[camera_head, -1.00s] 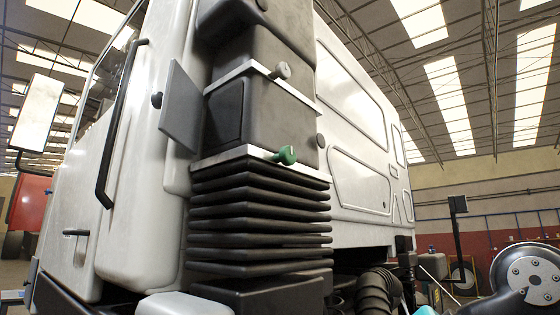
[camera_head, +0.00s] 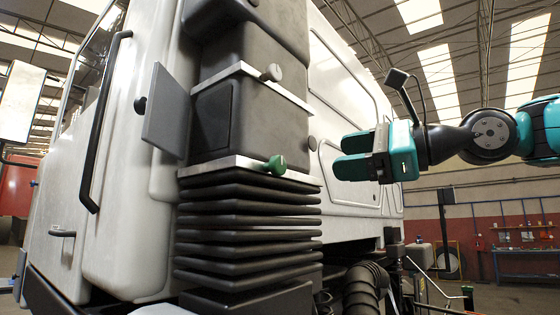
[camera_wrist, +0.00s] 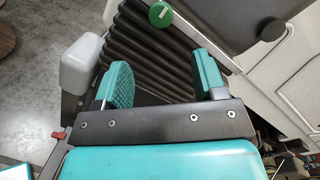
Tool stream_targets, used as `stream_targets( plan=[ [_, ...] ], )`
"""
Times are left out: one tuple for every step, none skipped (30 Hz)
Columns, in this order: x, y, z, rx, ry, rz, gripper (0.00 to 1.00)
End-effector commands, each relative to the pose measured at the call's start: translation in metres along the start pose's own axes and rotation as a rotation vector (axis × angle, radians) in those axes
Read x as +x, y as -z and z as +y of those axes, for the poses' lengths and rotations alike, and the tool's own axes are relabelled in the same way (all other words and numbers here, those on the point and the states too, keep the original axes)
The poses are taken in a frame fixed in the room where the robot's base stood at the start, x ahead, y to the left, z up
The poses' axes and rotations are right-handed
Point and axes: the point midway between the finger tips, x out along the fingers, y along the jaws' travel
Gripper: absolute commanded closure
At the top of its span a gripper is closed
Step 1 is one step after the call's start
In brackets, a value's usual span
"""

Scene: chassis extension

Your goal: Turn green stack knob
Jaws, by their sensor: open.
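The green stack knob (camera_head: 276,165) sticks out from the light metal band at the top of the black ribbed bellows on the truck's stack. It also shows in the wrist view (camera_wrist: 161,14) at the top, beyond and between my fingers. My gripper (camera_head: 340,155) is at the right in the head view, level with the knob and apart from it, with its teal fingers pointing left. In the wrist view my gripper (camera_wrist: 162,82) is open and empty, its two teal fingers well spread.
A grey knob (camera_head: 272,73) sits on the upper band (camera_head: 240,72) of the stack. A dark flat panel (camera_head: 167,110) juts out at the stack's left. The white cab (camera_head: 130,160) stands behind. A corrugated hose (camera_head: 365,288) is below. Open air lies between my gripper and the knob.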

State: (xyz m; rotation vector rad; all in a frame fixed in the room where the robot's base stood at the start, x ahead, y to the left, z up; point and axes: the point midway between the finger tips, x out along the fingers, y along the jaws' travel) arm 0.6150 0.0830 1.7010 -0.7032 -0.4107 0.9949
Motion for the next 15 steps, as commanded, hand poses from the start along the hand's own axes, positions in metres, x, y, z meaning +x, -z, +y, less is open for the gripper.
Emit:
stream_targets(
  plan=[
    [0.014, -0.004, 0.000, 0.004, -0.008, -0.005, 0.36],
    [0.021, -0.004, 0.000, 0.003, -0.008, -0.004, 0.36],
    [0.030, -0.004, -0.001, 0.003, -0.007, -0.004, 0.36],
    [0.037, -0.004, -0.001, 0.004, -0.007, -0.003, 0.36],
    [0.044, -0.004, 0.000, 0.003, -0.008, -0.003, 0.36],
    [0.054, -0.004, -0.001, 0.002, -0.008, -0.003, 0.36],
    [0.061, -0.004, -0.001, 0.003, -0.007, -0.002, 0.36],
    [0.068, -0.004, -0.001, 0.003, -0.007, -0.002, 0.36],
    [0.076, -0.004, -0.001, 0.001, -0.007, -0.002, 0.36],
    [0.083, -0.004, -0.001, 0.001, -0.007, -0.002, 0.36],
    [0.089, -0.004, -0.002, 0.002, -0.006, -0.002, 0.36],
    [0.096, -0.004, -0.001, 0.001, -0.006, -0.002, 0.36],
    [0.102, -0.003, -0.001, 0.001, -0.005, -0.001, 0.36],
    [0.107, -0.003, 0.000, 0.001, -0.006, -0.001, 0.36],
    [0.112, -0.003, -0.001, 0.000, -0.004, 0.001, 0.36]
  ],
)
